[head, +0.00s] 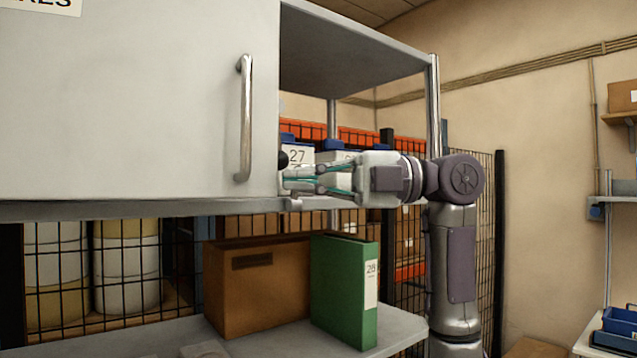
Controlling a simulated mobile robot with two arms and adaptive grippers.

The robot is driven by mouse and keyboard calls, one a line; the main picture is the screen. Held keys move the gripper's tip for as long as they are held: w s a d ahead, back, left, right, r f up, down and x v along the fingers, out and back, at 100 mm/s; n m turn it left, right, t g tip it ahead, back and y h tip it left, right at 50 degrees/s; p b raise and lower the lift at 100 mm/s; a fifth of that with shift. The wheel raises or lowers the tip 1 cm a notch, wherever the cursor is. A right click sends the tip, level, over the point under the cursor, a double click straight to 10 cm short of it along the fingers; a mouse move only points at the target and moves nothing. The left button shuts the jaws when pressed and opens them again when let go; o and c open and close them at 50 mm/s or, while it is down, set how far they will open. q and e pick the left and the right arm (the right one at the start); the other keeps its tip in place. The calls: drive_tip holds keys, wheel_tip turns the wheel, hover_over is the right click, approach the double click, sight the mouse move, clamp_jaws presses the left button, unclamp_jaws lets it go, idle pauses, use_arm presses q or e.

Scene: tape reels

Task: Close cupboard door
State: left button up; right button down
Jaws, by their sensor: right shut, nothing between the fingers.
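The cupboard door (120,110) is a plain light grey panel filling the upper left of the head view. A vertical metal bar handle (245,120) is near its right edge. To the right of the door, the cupboard (350,55) shows an open bay with a top panel and metal posts. My right gripper (290,180) reaches in from the right at the low part of this opening. It is shut and empty, with its fingertips beside the door's lower right edge, right of the handle. I cannot tell whether they touch the door. My left gripper is out of view.
Below, a lower shelf (392,330) holds a brown box (255,285) and a green binder (340,290) marked 28. White boxes (298,155) with blue tops show behind my gripper. A black mesh fence (490,200) stands behind. Blue bins (618,322) are at the far right.

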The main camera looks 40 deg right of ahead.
drive_tip(key=v, duration=0.3)
drive_tip(key=b, duration=0.1)
approach(277, 156)
drive_tip(key=s+d+f, duration=0.2)
drive_tip(key=s, duration=0.1)
drive_tip(key=s+a+r+p, duration=0.2)
drive_tip(key=a, duration=0.4)
drive_tip(key=shift+n+g+y, duration=0.3)
drive_tip(key=shift+g, duration=0.1)
drive_tip(key=w+a+p, duration=0.4)
drive_tip(key=w, duration=0.1)
drive_tip(key=w+a+p, duration=0.1)
drive_tip(key=w+a, duration=0.1)
drive_tip(key=shift+w+a+f+p, duration=0.2)
drive_tip(key=shift+w+p, duration=0.1)
drive_tip(key=shift+p, duration=0.1)
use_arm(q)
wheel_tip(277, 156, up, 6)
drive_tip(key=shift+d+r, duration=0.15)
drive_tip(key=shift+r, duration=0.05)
use_arm(e)
drive_tip(key=shift+w+d+f, duration=0.1)
drive_tip(key=shift+w+d, duration=0.1)
drive_tip(key=shift+d, duration=0.1)
